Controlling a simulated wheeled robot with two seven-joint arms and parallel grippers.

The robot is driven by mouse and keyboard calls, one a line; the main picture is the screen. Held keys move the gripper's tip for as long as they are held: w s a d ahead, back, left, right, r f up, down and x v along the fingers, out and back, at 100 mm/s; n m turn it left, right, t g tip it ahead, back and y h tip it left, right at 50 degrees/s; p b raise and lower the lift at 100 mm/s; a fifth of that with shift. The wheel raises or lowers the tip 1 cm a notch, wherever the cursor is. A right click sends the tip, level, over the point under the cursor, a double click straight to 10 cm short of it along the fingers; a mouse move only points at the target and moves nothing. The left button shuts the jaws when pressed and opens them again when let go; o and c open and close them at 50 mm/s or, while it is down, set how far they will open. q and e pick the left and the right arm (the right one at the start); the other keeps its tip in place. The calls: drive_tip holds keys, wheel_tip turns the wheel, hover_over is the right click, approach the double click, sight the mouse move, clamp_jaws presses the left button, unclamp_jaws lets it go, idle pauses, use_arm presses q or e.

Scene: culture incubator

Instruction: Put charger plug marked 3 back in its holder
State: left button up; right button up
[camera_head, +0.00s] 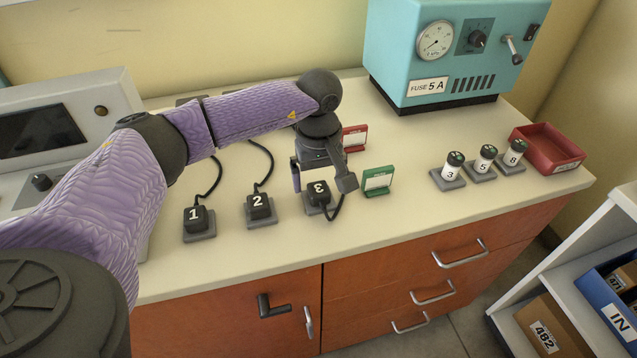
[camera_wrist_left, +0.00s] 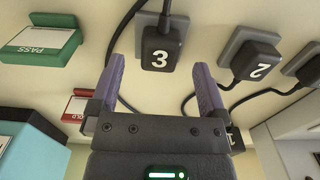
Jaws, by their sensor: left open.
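Charger plug 3 (camera_head: 318,190) is a black block with a white 3, and it also shows in the left wrist view (camera_wrist_left: 161,49). It is over a grey holder base (camera_wrist_left: 142,30); I cannot tell whether it is seated. Its number and cable are turned about halfway round compared with plugs 1 and 2. Its cable leaves toward the counter's front edge. My left gripper (camera_head: 322,181) is open above plug 3, its fingers on either side and apart from it in the left wrist view (camera_wrist_left: 160,75). My right gripper is not in view.
Plug 1 (camera_head: 195,217) and plug 2 (camera_head: 258,204) sit on grey holders to the left. A green card stand (camera_head: 378,181) is close right of my gripper, and a red one (camera_head: 355,138) stands behind. Numbered vials (camera_head: 449,172) and a red tray (camera_head: 548,150) are farther right.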

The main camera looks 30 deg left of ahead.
use_arm(q)
wheel_tip(320, 180, up, 7)
drive_tip(key=shift+f+p, duration=0.15)
drive_tip(key=shift+p, duration=0.5)
drive_tip(key=shift+r, duration=0.25)
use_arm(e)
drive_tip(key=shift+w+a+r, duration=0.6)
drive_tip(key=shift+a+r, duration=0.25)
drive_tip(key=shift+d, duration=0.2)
